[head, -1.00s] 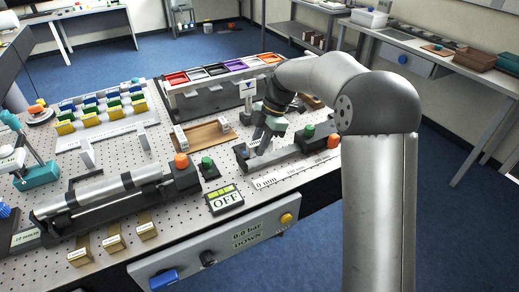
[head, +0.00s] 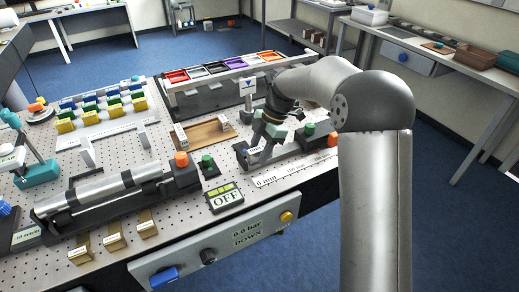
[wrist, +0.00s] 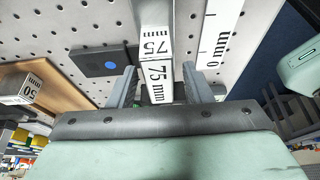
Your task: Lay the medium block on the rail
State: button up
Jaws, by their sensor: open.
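The fingers are open, with a gap on each side of the block. In the head view my gripper (head: 257,148) is low at the left end of the dark rail (head: 285,152), and a white labelled face shows there. The fingers partly hide the block, and its exact contact with the rail cannot be told. A block marked 50 mm (wrist: 20,88) rests at the wooden tray (wrist: 55,88), which also shows in the head view (head: 205,134).
A ruler strip (head: 285,175) lies in front of the rail. A green button box (head: 208,166) and an orange-knobbed cylinder fixture (head: 125,185) stand to the left. A rack of coloured bins (head: 225,80) is behind. Several brass blocks (head: 115,238) stand at the front left.

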jog(key=v, duration=1.2)
jog(key=s+d+f+m+t+h, duration=0.1)
jog(key=s+d+f+m, duration=0.2)
jog(key=s+m, duration=0.5)
jog(key=s+d+f+m+h, duration=0.1)
jog(key=s+d+f+m, duration=0.2)
jog(key=s+m, duration=0.4)
jog(key=s+d+f+m+t+h, duration=0.1)
jog(key=s+d+m, duration=0.4)
jog(key=s, duration=1.3)
notch_tip(320, 180, down, 3)
jog(key=m+h, duration=0.1)
jog(key=m, duration=0.2)
jog(key=shift+d+r+m+t+b, duration=0.2)
jog(key=shift+d+m+t+b, duration=0.05)
jog(key=shift+m+t+b, duration=0.1)
